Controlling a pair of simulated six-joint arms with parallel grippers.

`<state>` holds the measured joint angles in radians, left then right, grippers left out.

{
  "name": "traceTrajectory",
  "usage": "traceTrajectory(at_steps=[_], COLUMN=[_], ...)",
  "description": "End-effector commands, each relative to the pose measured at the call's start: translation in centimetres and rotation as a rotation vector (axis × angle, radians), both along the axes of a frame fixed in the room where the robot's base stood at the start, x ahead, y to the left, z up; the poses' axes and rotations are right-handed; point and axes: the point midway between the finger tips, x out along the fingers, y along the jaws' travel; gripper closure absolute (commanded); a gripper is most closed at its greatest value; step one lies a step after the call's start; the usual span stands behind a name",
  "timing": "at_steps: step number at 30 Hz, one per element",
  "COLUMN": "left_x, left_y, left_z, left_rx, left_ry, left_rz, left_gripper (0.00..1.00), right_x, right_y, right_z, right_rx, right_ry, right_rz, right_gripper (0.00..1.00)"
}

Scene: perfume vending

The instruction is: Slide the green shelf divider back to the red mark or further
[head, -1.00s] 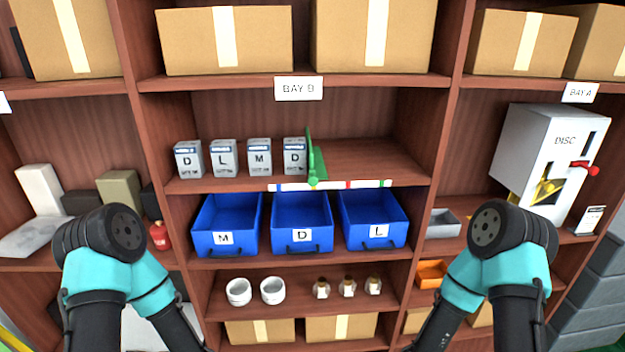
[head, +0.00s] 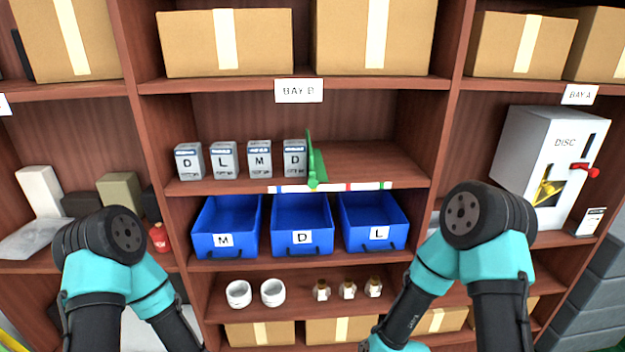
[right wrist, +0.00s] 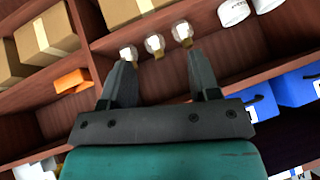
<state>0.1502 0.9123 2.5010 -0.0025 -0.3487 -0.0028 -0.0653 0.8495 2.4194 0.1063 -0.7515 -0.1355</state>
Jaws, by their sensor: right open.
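The green shelf divider (head: 316,164) stands upright on the middle shelf of Bay B, just right of the last of several grey boxes (head: 295,158). Its front foot is at the shelf's front edge, on a white strip with coloured marks (head: 330,187). The red mark (head: 348,187) is a little to the right of the divider. My right gripper (right wrist: 160,72) is open and empty in the right wrist view, which shows small bottles beyond its fingertips and not the divider. My left gripper is outside both views.
Three blue bins (head: 227,227) stand on the shelf below the divider. White jars (head: 239,293) and small bottles (head: 348,289) stand lower down. The shelf right of the divider is clear. A white disc machine (head: 548,165) stands in the right bay.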

Motion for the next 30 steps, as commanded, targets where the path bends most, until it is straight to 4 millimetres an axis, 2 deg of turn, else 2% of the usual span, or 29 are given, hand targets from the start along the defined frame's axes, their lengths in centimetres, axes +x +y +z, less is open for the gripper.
traceTrajectory(at_steps=[1,3,5,9,12,15,18,22,30], left_x=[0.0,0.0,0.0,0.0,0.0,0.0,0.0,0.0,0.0], left_y=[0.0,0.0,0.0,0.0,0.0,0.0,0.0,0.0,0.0], left_z=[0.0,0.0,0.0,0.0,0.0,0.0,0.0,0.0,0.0], left_rx=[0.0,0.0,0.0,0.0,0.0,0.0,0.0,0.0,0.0], left_ry=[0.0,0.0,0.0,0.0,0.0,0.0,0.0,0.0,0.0], left_rz=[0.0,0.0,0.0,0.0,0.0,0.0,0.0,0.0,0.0], left_gripper=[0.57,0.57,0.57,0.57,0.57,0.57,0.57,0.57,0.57], right_x=[2.2,4.8,6.7,9.6,10.4,10.1,9.3,8.6,8.5], right_y=[1.5,3.2,4.7,8.3,11.0,13.2,14.6,15.5,15.5], right_z=[2.3,5.6,8.6,16.3,22.2,27.6,31.6,34.2,34.5], right_rx=[-0.016,-0.038,-0.056,-0.091,-0.107,-0.12,-0.127,-0.132,-0.134], right_ry=[-0.113,-0.267,-0.397,-0.697,-0.905,-1.091,-1.226,-1.314,-1.325], right_rz=[0.009,0.01,0.007,-0.015,-0.048,-0.093,-0.139,-0.177,-0.184], right_gripper=[0.44,0.44,0.44,0.44,0.44,0.44,0.44,0.44,0.44])
